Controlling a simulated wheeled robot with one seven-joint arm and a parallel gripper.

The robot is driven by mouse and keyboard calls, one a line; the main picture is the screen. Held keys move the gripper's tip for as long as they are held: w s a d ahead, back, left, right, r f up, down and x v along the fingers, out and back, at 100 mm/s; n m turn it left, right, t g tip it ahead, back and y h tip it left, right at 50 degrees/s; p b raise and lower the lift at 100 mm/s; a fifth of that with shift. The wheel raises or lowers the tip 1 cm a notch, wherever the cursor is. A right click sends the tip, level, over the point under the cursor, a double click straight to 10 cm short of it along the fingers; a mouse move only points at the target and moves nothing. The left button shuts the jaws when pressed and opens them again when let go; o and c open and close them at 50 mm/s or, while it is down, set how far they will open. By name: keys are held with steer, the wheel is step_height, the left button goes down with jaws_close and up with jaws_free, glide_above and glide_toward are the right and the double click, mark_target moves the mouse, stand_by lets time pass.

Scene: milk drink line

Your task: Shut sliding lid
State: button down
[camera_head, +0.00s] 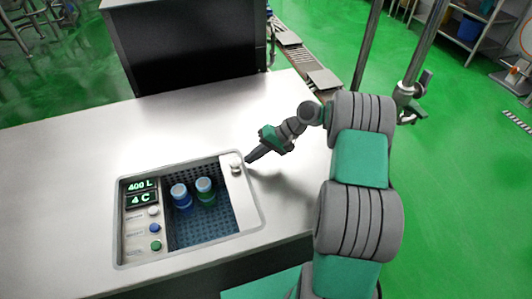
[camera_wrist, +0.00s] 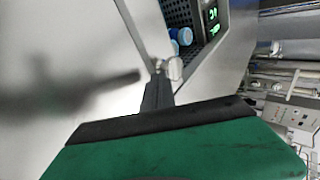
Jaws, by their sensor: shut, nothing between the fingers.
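The sliding lid (camera_head: 239,197) is a white panel at the right end of the sunken cooler (camera_head: 190,258) in the counter. A round pale knob (camera_head: 236,165) stands at its far end. My gripper (camera_head: 250,160) is shut and empty, just right of the knob. In the wrist view its fingertips (camera_wrist: 158,72) are close beside the knob (camera_wrist: 174,69); I cannot tell whether they touch.
A panel (camera_head: 142,222) with displays reading 400 L and 4 C and several buttons lies at the cooler's left. A dark machine (camera_head: 185,45) stands at the counter's back. The counter (camera_head: 70,165) is otherwise clear. A conveyor (camera_head: 300,55) runs behind.

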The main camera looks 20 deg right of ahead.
steer(key=shift+w+a, duration=0.1)
steer(key=shift+a, duration=0.25)
steer(key=shift+d, duration=0.1)
steer(key=a+p, duration=0.1)
steer(key=a, duration=3.6)
steer(key=shift+a, duration=0.4)
steer(key=shift+a+r, duration=0.1)
steer(key=shift+r, duration=0.05)
